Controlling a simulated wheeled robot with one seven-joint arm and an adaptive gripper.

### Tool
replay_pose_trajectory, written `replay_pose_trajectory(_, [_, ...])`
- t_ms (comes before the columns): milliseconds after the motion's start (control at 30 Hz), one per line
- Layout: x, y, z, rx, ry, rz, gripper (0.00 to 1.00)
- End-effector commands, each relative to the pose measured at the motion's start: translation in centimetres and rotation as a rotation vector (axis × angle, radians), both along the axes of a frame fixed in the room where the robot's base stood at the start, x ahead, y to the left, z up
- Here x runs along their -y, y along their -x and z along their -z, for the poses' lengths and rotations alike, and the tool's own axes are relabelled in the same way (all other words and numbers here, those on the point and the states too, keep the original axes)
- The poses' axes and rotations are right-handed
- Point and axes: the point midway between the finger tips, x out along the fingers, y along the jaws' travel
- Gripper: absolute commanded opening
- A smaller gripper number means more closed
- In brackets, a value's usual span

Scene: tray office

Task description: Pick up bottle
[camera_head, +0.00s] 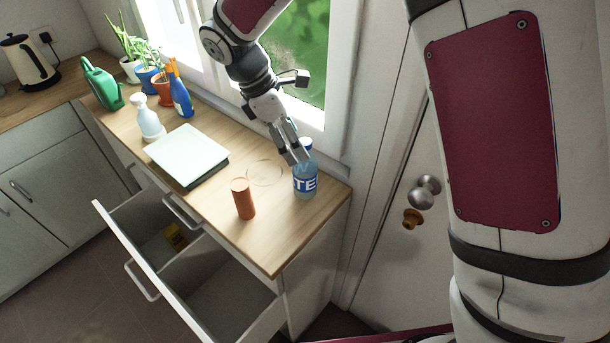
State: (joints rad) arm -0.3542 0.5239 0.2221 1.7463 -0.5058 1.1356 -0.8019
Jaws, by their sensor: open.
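The bottle (306,183) is clear with a blue and white label and a blue cap. It stands upright on the wooden counter (275,240), near its right end. My gripper (296,156) points down from above at the bottle's upper part, and its fingertips overlap the cap's left side in the picture. The jaws are open. I cannot tell whether the fingers are around the bottle or just in front of it.
An orange cylinder (243,198) stands left of the bottle. A white flat box (187,154), spray bottles (149,118) (180,95), a green watering can (101,85) and potted plants are farther left. Open drawers (180,255) jut out in front. A window is behind.

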Motion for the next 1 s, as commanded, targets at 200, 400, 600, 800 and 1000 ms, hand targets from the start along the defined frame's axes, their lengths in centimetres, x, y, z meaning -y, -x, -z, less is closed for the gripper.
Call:
replay_pose_trajectory(200, [1.2,0.0,2.7,-0.001,0.000,0.003,0.72])
replay_pose_trajectory(400, [1.5,0.0,3.9,-0.002,0.000,0.003,0.72])
replay_pose_trajectory(600, [2.1,-0.2,6.6,-0.003,0.000,0.003,0.72])
replay_pose_trajectory(800, [2.7,-0.4,8.1,0.000,-0.001,0.002,0.72])
replay_pose_trajectory(1000, [2.7,-0.4,8.2,0.001,-0.001,0.002,0.72])
